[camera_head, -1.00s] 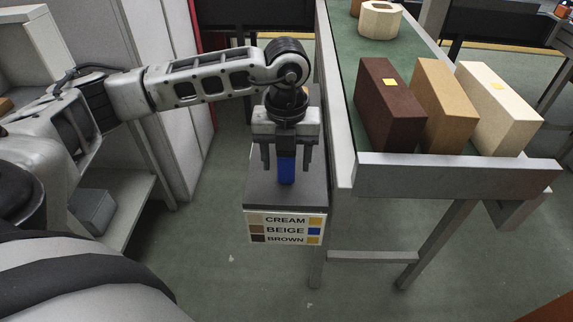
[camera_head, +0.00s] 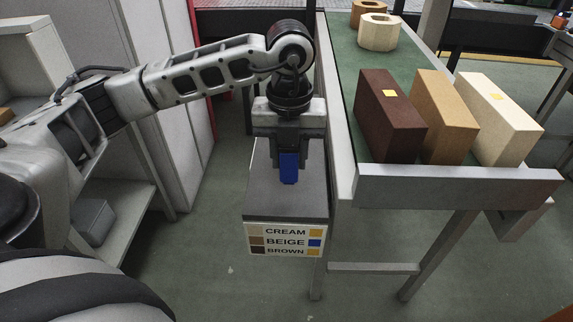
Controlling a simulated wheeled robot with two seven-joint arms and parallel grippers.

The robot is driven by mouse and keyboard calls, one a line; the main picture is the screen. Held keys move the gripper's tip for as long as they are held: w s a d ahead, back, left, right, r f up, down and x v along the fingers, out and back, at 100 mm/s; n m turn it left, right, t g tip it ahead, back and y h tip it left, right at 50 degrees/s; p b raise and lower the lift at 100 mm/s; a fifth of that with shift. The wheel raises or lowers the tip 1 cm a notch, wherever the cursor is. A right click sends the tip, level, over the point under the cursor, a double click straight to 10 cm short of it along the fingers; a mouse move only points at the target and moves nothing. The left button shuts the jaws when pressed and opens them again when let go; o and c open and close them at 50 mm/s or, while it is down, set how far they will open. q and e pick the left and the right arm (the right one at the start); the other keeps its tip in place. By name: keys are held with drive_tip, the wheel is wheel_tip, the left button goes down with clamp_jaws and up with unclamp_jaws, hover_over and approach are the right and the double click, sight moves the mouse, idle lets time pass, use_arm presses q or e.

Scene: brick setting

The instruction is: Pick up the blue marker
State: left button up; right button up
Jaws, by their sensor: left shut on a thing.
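The blue marker (camera_head: 289,170) is a short upright blue block over the small grey-topped stand (camera_head: 288,204) in the middle of the view. My left gripper (camera_head: 288,158) points down from above and is shut on the marker. The fingers hide its upper part. I cannot tell for sure whether its lower end is clear of the stand's top. My right gripper is out of view.
A sign (camera_head: 287,240) on the stand's front reads CREAM, BEIGE, BROWN with coloured squares. To the right, a green-topped conveyor (camera_head: 345,60) carries a brown brick (camera_head: 388,115), a beige brick (camera_head: 445,115), a cream brick (camera_head: 498,118) and two octagonal blocks (camera_head: 378,32).

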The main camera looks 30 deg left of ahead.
use_arm(q)
drive_tip(key=s+d+r, duration=0.6)
drive_tip(key=d+r, duration=0.3)
drive_tip(key=d, duration=0.2)
drive_tip(key=shift+s+d, duration=0.15)
drive_tip(key=shift+d, duration=0.15)
drive_tip(key=shift+o, duration=0.9)
drive_tip(key=shift+f, duration=0.1)
